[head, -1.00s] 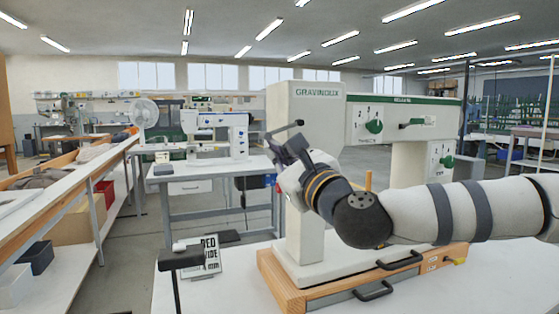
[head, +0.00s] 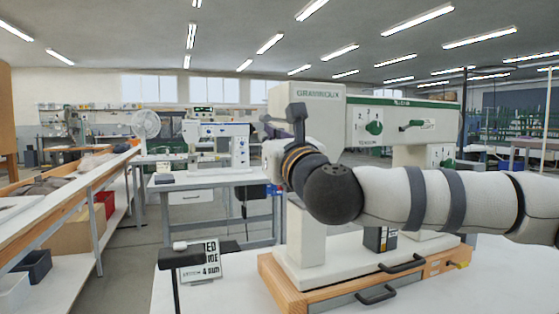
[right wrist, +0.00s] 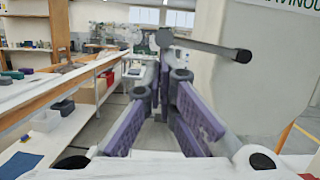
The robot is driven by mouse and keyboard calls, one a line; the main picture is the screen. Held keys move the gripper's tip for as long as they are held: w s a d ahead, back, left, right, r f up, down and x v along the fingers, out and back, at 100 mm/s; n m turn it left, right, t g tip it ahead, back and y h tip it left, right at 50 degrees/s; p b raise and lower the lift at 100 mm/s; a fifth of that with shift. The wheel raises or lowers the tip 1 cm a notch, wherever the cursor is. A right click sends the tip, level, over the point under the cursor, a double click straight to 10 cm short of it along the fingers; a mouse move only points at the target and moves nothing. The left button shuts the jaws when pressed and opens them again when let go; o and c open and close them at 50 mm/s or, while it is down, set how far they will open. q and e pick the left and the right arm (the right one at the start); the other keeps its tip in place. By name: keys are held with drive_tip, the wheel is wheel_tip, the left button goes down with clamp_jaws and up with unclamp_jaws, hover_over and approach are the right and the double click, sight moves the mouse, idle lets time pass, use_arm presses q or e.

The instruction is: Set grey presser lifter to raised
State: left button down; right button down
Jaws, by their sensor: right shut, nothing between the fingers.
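The grey presser lifter (right wrist: 208,47) shows in the right wrist view as a slim dark grey bar with a round knob at its right end, beyond my fingertips and in front of the machine's pale head. In the head view it is partly mixed up with my gripper, so its angle is hard to tell. My right gripper (head: 288,128) is at the left end of the white machine (head: 315,108), beside its head. In the right wrist view its purple-padded fingers (right wrist: 161,78) are shut with nothing between them. Whether they touch the lifter is unclear. My left gripper is not in view.
The machine stands on a wooden-edged base (head: 290,291) with black handles. A printed card (head: 205,262) and a black stand (head: 188,258) are at the table's left.

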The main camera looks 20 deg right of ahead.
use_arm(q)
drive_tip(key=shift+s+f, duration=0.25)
use_arm(e)
drive_tip(key=shift+a+r+m+h, duration=0.15)
drive_tip(key=shift+r+m, duration=0.15)
drive_tip(key=shift+m, duration=0.3)
drive_tip(key=shift+r+m+h, duration=0.15)
drive_tip(key=shift+r+m, duration=0.15)
drive_tip(key=shift+m, duration=0.3)
drive_tip(key=shift+r, duration=0.1)
